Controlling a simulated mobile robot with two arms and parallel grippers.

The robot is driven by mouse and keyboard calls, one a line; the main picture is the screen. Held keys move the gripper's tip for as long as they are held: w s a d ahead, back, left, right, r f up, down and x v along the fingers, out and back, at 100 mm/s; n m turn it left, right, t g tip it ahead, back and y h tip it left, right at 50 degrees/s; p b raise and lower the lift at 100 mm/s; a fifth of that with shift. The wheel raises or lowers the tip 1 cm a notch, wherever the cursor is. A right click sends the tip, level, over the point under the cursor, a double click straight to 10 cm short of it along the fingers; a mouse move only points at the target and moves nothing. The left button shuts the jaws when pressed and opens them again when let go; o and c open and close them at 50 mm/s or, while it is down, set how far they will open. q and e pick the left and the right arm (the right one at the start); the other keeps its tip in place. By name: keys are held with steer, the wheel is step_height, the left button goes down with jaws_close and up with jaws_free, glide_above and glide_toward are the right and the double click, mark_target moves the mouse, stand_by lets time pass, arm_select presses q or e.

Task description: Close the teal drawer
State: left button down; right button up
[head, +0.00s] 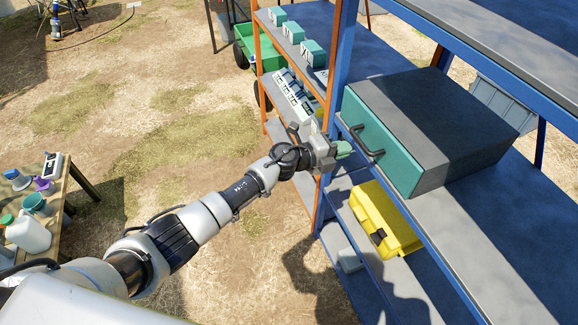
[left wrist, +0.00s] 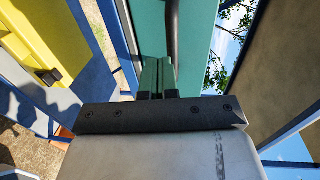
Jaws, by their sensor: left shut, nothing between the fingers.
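The teal drawer (head: 375,150) is the front of a grey cabinet (head: 440,115) on the blue shelf. A dark bar handle (head: 366,142) crosses its front. The drawer front looks flush or nearly flush with the cabinet; I cannot tell if a gap is left. My left gripper (head: 345,149) is shut and empty, just in front of the drawer by the handle. In the left wrist view the shut fingers (left wrist: 157,78) point at the teal front (left wrist: 195,40); whether they touch it is unclear. My right gripper is not in view.
A yellow case (head: 384,218) lies on the shelf below. The rack's blue upright (head: 340,65) stands close to my left wrist. Small teal boxes (head: 293,32) sit on the shelf beyond. A wooden table with bottles (head: 28,232) is at left. Open ground lies between.

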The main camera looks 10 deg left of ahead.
arm_select(q)
steer(key=shift+v, duration=6)
steer(key=s+a+f+n+t+y, duration=0.2)
steer(key=a+f+n+y, duration=0.15)
steer(key=f+n, duration=0.4)
steer(key=s+a+f+n+t+y, duration=0.1)
steer(key=a+f+n+y, duration=0.25)
steer(key=f, duration=0.75)
steer(key=s+a+f+n+g+y, duration=0.1)
steer(key=s+a+f+n+y, duration=0.2)
steer(key=s+f, duration=0.35)
steer(key=s+a+f+n+g+y, duration=0.1)
steer(key=s+a+f+n, duration=0.3)
steer(key=f, duration=0.4)
steer(key=s+f+n+g, duration=0.3)
steer(key=s+f, duration=0.2)
steer(key=s, duration=0.7)
steer(key=s+f+n+g+y, duration=0.1)
steer(key=s+f, duration=0.4)
steer(key=s, duration=0.7)
steer(key=s+a+f+n+g+y, duration=0.1)
steer(key=s+f+n+g, duration=0.3)
steer(key=s, duration=0.8)
steer(key=shift+s+f+n+g, duration=0.3)
steer(key=shift+s+f+g, duration=0.05)
steer(key=shift+f+g, duration=0.4)
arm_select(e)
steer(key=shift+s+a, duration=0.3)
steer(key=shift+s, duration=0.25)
